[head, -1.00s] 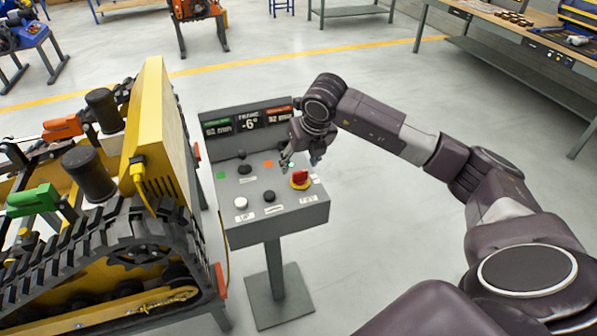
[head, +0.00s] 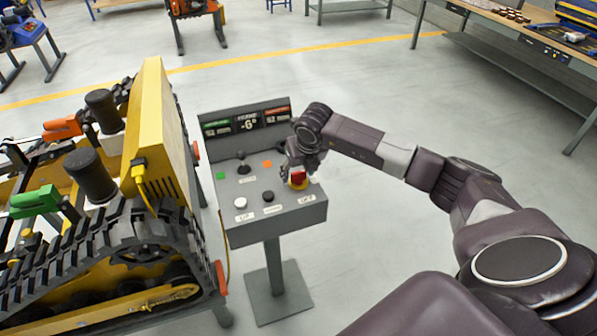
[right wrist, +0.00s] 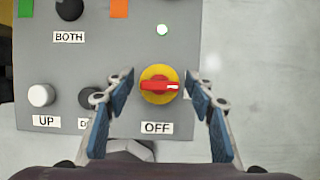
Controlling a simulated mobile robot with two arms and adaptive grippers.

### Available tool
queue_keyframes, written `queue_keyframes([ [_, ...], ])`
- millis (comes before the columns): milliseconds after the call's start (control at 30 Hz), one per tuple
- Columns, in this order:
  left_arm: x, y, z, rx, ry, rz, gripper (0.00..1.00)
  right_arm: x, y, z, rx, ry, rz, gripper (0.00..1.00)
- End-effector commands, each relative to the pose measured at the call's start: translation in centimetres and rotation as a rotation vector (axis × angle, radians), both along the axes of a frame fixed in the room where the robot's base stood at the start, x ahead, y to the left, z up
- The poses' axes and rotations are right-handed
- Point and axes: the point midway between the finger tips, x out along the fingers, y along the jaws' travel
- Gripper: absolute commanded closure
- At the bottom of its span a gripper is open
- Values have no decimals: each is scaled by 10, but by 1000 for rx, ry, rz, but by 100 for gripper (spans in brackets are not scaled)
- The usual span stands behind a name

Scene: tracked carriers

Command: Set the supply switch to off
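The supply switch (right wrist: 160,86) is a red rotary handle on a yellow round base. In the right wrist view its handle lies horizontal, above a label reading OFF (right wrist: 157,128). In the head view the switch (head: 297,177) is at the right side of the grey control panel (head: 285,212). My right gripper (right wrist: 160,91) is open, its blue-padded fingers on the left and right of the switch with gaps to both; in the head view it (head: 296,170) hangs over the switch and partly hides it. My left gripper is not in view.
The panel also carries a white UP button (right wrist: 40,95), a black button (right wrist: 88,97) and a BOTH knob (right wrist: 69,9). A yellow tracked carrier (head: 160,130) stands close on the left. Clear floor lies right of the panel; a workbench (head: 500,45) is at the back right.

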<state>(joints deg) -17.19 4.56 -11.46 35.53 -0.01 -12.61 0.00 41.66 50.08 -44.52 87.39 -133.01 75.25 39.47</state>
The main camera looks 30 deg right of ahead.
Motion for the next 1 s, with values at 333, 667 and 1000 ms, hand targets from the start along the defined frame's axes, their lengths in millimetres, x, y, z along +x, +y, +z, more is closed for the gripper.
queue_keyframes([
  [333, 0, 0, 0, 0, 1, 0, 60, 0, 0, 0, 0, 0, 0, 90],
  [667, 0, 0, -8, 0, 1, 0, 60, 0, -1, -2, 0, 0, 42, 91],
  [1000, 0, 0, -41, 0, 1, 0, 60, 0, -2, -5, 0, -2, 268, 91],
])
